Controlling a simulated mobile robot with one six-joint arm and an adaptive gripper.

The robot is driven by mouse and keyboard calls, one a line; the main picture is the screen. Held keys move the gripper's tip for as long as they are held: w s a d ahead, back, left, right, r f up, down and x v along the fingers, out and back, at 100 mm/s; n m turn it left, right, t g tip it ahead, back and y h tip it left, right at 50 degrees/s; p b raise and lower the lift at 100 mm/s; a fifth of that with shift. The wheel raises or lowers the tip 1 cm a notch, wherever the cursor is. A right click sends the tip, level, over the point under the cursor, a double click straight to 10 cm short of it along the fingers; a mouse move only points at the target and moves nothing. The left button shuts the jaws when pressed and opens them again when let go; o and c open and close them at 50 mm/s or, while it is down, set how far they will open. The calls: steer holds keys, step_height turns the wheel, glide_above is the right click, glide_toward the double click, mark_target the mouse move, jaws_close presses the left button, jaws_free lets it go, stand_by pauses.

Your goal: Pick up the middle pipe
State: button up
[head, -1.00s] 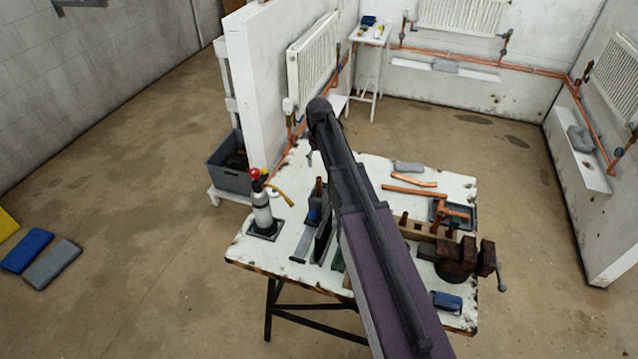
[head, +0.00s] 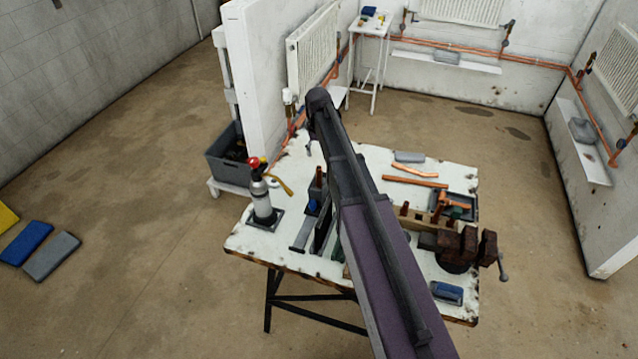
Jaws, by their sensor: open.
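Several copper pipes lie on the white worn workbench (head: 237,244). A straight copper pipe (head: 415,181) lies between a bent copper piece (head: 414,170) behind it and a dark tray (head: 470,197) in front that holds more copper. Short copper pieces (head: 404,209) stand upright at a wooden block (head: 416,223). I cannot tell for sure which of these is the middle pipe. My arm reaches over the bench from the bottom and hides a strip of its centre. My gripper cannot be made out; it seems hidden behind the arm.
A brown vise (head: 460,248) sits at the bench's right edge, with a blue item (head: 447,293) in front. A torch cylinder (head: 262,201) stands at the left, by a grey crate (head: 228,168). Radiators (head: 314,48) line the walls. The floor at left is mostly open.

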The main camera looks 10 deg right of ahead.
mark_target(319, 175)
steer(key=shift+f+b, duration=2.85)
steer(key=shift+f, duration=0.3)
steer(key=shift+f, duration=0.15)
step_height(319, 175, down, 5)
steer(key=b, duration=0.5)
steer(key=shift+d, duration=0.15)
jaws_close()
